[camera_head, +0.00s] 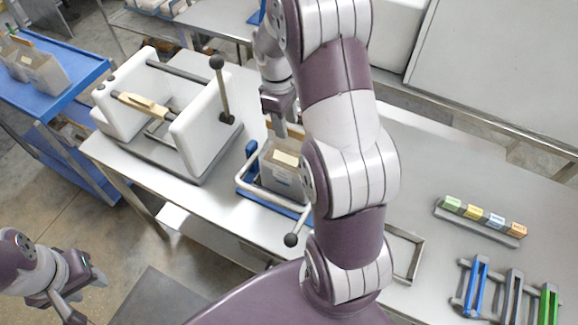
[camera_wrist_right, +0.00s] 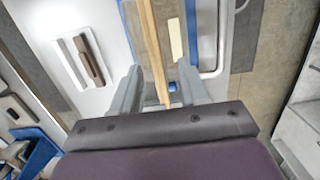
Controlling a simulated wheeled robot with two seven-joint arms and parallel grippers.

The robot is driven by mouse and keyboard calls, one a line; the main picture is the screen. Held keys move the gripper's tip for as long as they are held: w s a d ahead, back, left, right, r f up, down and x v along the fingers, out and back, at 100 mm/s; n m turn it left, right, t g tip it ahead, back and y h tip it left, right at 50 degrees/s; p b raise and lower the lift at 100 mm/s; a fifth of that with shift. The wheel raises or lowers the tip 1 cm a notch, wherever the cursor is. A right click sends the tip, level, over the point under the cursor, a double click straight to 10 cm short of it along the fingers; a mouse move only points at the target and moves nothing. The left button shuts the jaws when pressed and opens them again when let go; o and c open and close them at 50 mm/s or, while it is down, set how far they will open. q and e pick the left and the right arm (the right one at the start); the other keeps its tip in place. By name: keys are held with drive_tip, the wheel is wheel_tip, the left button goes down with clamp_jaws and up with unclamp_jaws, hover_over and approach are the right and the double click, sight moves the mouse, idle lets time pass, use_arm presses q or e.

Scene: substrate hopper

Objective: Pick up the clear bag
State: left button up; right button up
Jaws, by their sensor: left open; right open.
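A clear greyish bag (camera_head: 278,172) with a pale label and a tan strip along its top stands in a blue-based holder (camera_head: 245,182) with a white bar, on the steel table. My right gripper (camera_head: 279,122) is open just above the bag's top, partly hidden by my arm. In the right wrist view, the tan strip (camera_wrist_right: 151,45) runs between the two fingers of my right gripper (camera_wrist_right: 160,86), with the bag (camera_wrist_right: 174,62) and its label beyond. I cannot tell whether the fingers touch it. My left gripper (camera_head: 85,290) is open and empty, over the floor at lower left.
A white device (camera_head: 205,130) with an upright lever stands left of the holder. A ball-ended handle (camera_head: 291,240) juts out in front. A block row (camera_head: 482,222) and coloured clips (camera_head: 513,292) lie at right. More bags (camera_head: 43,72) stand on a blue cart (camera_head: 80,83).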

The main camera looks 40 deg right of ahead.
sight(293, 137)
drive_tip(key=f+p, duration=0.2)
drive_tip(key=shift+s+d+f, duration=0.15)
drive_tip(key=shift+d+f, duration=0.05)
drive_tip(key=shift+f, duration=0.15)
drive_tip(key=shift+s+d+f, duration=0.2)
drive_tip(key=shift+s+f, duration=0.15)
drive_tip(key=shift+f, duration=0.25)
drive_tip(key=shift+s+d+f, duration=0.15)
drive_tip(key=shift+s+f, duration=0.2)
drive_tip(key=shift+f, duration=0.2)
drive_tip(key=shift+w, duration=0.15)
drive_tip(key=shift+w+a, duration=0.15)
drive_tip(key=shift+w, duration=0.05)
drive_tip(key=c, duration=0.3)
drive_tip(key=shift+w+f, duration=0.1)
drive_tip(key=shift+w, duration=0.05)
drive_tip(key=c, duration=0.5)
clamp_jaws()
